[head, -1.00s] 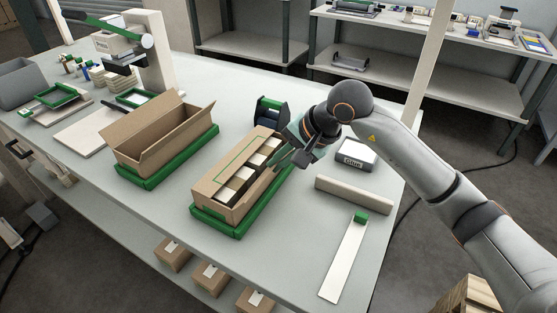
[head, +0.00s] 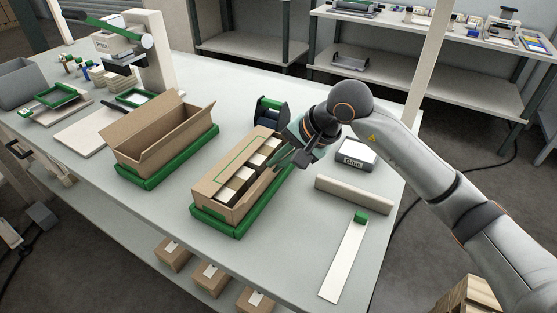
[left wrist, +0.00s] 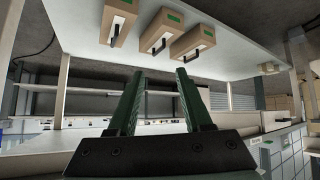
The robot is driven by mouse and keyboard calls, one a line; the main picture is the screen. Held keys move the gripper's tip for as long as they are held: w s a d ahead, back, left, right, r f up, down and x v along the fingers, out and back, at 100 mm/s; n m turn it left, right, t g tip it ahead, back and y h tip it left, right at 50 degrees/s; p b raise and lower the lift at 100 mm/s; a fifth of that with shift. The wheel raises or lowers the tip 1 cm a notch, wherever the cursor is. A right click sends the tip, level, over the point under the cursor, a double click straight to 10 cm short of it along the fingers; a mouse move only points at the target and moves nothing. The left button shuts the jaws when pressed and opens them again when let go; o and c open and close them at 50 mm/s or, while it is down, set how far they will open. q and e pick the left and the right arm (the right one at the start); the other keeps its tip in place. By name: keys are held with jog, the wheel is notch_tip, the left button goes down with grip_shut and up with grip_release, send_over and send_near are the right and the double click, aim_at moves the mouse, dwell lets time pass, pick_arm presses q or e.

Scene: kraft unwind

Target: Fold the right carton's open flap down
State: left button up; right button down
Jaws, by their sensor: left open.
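The right carton (head: 221,201) stands in a green tray (head: 238,233) near the middle of the table. One top flap (head: 234,160) with a green outline lies over part of its top. Dark and pale contents (head: 240,182) show through the open part. My right gripper (head: 281,164) is at the carton's right long side, close to its top edge; its fingertips are small and partly hidden, so I cannot tell its opening or whether it touches the open flap. My left gripper (left wrist: 158,78) shows in the left wrist view, open and empty.
An open empty carton (head: 150,148) stands in another green tray (head: 158,178) to the left. A dark tape dispenser (head: 270,112) is behind the right carton. A glue box (head: 355,153), a beige bar (head: 353,196) and a white strip (head: 343,262) lie to the right. The table's front is clear.

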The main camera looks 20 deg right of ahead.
aim_at(267, 170)
jog(key=shift+w+a+r+g+h+p, duration=0.15)
jog(key=shift+r+g+h+p, duration=0.25)
jog(key=shift+p, duration=0.3)
jog(key=shift+w+a+r+g+h+p, duration=0.15)
jog(key=shift+w+r+g+h+p, duration=0.2)
jog(key=shift+p, duration=0.4)
jog(key=shift+w+a+g+h+p, duration=0.15)
jog(key=shift+a+g+h+p, duration=0.1)
jog(key=shift+g+h+p, duration=0.3)
jog(key=shift+w+a+g+h+p, duration=0.15)
jog(key=shift+a+g+h+p, duration=0.05)
jog(key=shift+g+h+p, duration=0.3)
pick_arm(q)
jog(key=shift+s+a+r+p, duration=0.1)
jog(key=shift+a+r, duration=0.05)
jog(key=shift+r, duration=0.65)
jog(key=shift+s+a+r+p, duration=0.1)
jog(key=shift+a+r+p, duration=0.05)
jog(key=shift+r, duration=0.65)
jog(key=shift+s+a+r+p, duration=0.1)
jog(key=shift+a+r, duration=0.05)
jog(key=shift+r, duration=0.65)
pick_arm(e)
jog(key=shift+w+a+f+g+h, duration=0.15)
jog(key=shift+w+a+g+h, duration=0.15)
jog(key=shift+g+h, duration=0.4)
jog(key=c, duration=1)
grip_release()
jog(key=shift+f, duration=0.1)
jog(key=shift+c, duration=0.2)
